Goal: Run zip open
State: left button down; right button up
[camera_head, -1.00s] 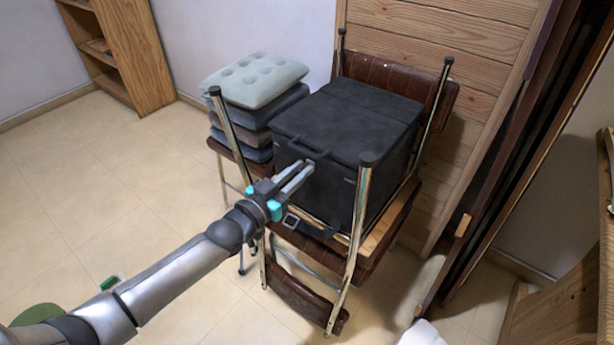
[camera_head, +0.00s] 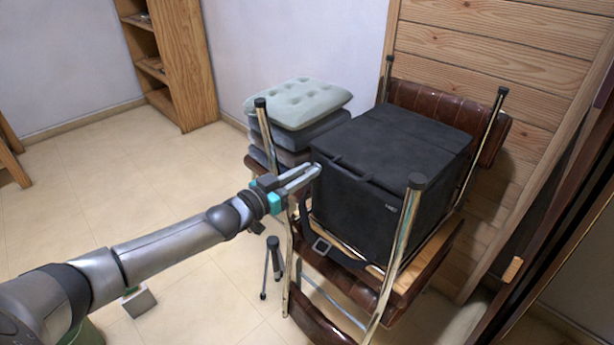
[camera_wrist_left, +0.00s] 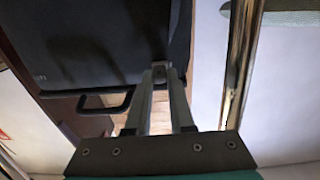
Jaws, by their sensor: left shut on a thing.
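The black box-shaped bag (camera_head: 365,205) rests on an upturned chair. A strap-like seam and a dark handle (camera_head: 352,172) run along its front upper edge. My left gripper (camera_head: 316,171) is at the bag's near left upper corner, with its fingers close together. In the left wrist view the fingertips (camera_wrist_left: 160,72) are shut on a small dark piece at the bag's edge, which looks like the zip pull. A black loop handle (camera_wrist_left: 106,102) shows left of the fingers there. The zip line itself is too dark to make out. My right gripper is not in view.
Metal chair legs (camera_head: 402,250) stand up around the bag; one (camera_wrist_left: 243,65) is close right of my fingers in the wrist view. Stacked cushions (camera_head: 298,103) lie behind left. A wooden panel (camera_head: 480,70) is behind. The tiled floor (camera_head: 130,190) at left is mostly clear.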

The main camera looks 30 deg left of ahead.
pick_arm(q)
jog(key=shift+w+a+r, duration=0.1)
jog(key=shift+a, duration=0.2)
jog(key=c, duration=0.8)
grip_release()
jog(key=shift+s, duration=0.3)
jog(key=shift+p+v, duration=3.15)
jog(key=shift+v, duration=4.2)
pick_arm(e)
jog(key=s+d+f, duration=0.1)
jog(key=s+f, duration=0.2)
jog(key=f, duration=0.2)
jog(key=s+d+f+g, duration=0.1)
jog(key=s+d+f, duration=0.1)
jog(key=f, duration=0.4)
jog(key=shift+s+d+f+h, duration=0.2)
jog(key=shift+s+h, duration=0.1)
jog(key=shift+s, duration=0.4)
